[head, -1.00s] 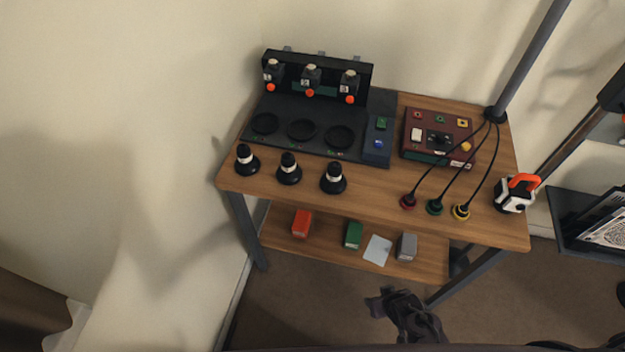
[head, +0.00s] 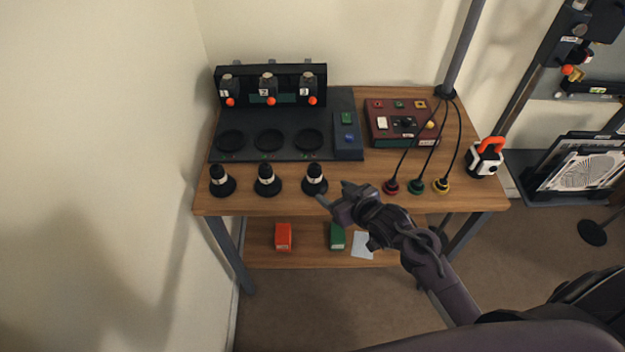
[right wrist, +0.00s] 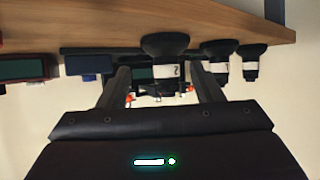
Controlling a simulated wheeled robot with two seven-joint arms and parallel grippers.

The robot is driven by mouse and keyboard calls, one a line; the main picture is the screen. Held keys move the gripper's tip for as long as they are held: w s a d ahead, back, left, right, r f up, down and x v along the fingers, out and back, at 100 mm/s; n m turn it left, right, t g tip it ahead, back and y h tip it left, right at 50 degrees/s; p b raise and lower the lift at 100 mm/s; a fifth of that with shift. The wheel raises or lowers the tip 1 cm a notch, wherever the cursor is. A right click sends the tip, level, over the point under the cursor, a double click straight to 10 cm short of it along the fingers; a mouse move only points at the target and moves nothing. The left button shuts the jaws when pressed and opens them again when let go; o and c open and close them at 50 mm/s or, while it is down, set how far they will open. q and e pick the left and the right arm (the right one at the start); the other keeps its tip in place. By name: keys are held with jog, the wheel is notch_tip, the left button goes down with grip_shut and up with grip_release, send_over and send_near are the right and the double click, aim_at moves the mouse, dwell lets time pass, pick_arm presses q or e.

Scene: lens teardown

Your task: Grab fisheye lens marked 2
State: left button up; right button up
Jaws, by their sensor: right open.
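Three black fisheye lenses with white label bands stand upright in a row along the table's front: left lens (head: 222,184), middle lens (head: 267,182), right lens (head: 314,182). Their marks cannot be read in the head view. My right gripper (head: 334,194) is open and empty at the front edge, just right of the right lens. In the right wrist view, which is upside down, the nearest lens (right wrist: 167,48) appears between the open fingers, ahead of them; its label seems to read 2. Two other lenses stand to its right. My left gripper is not in view.
A black station (head: 285,157) with three round recesses and a rack of marked modules (head: 268,85) stands behind the lenses. A red control box (head: 400,138), several cabled plugs (head: 416,187) and a white-orange device (head: 485,158) are at right. Boxes lie on the lower shelf (head: 310,256).

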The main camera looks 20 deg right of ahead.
aim_at(319, 180)
jog(key=shift+w+a+r+t+y, duration=0.3)
jog(key=shift+w+r+t+y, duration=0.1)
jog(key=shift+w+r, duration=0.3)
jog(key=shift+w+a+f, duration=0.1)
jog(key=shift+w+a, duration=0.05)
jog(key=shift+w, duration=0.25)
jog(key=shift+f+p+x, duration=0.15)
jog(key=shift+p+x, duration=0.15)
jog(key=shift+x, duration=1.45)
jog(key=shift+f+p+x, duration=0.15)
jog(key=shift+p+x, duration=0.1)
jog(key=shift+x, duration=1.45)
jog(key=shift+s+a, duration=0.15)
jog(key=shift+s, duration=0.1)
jog(key=c, duration=1.2)
